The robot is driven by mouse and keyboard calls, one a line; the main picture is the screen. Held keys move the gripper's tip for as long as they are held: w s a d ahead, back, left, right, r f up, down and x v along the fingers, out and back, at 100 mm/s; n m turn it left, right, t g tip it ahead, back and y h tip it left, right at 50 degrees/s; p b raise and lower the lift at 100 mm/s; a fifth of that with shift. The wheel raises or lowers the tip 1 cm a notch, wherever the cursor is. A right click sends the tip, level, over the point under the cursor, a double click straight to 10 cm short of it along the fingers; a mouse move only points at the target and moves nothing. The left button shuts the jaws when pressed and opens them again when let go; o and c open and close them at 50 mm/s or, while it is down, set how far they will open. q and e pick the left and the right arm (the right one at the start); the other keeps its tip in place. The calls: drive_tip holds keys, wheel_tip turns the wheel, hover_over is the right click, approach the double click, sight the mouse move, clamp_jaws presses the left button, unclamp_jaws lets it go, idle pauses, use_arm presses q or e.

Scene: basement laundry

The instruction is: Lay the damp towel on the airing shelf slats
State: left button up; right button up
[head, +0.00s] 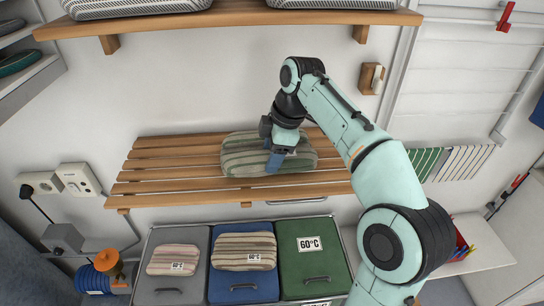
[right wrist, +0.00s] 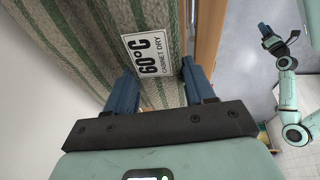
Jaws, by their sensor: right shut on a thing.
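A folded towel with green, grey and beige stripes (head: 240,161) appears over the slats of the wooden airing shelf (head: 165,175), right of its middle. I cannot tell whether its full underside touches the slats. My right gripper (head: 277,160) reaches down from above and is shut on the towel. In the right wrist view, the blue fingers of the right gripper (right wrist: 160,82) flank the towel's edge (right wrist: 95,40), beside a white 60°C cabinet dry label (right wrist: 148,55). My left gripper (right wrist: 269,38) shows small in the right wrist view; its jaws are unclear.
An upper shelf (head: 235,18) carries pale woven baskets. Below stand a grey bin (head: 172,290), a blue bin (head: 243,287) and a green bin (head: 311,260); folded striped towels lie on the first two. Sockets (head: 78,180) are left of the slats. The slats' left part is clear.

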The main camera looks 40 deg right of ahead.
drive_tip(key=shift+x, duration=0.8)
drive_tip(key=shift+d, duration=0.2)
drive_tip(key=shift+f, duration=0.15)
drive_tip(key=o, duration=1.3)
drive_tip(key=shift+o, duration=0.2)
drive_tip(key=shift+r, duration=0.2)
drive_tip(key=v, duration=1)
drive_tip(key=shift+r, duration=0.25)
drive_tip(key=shift+s+d+r, duration=0.1)
drive_tip(key=shift+s+r, duration=0.15)
drive_tip(key=shift+r, duration=0.35)
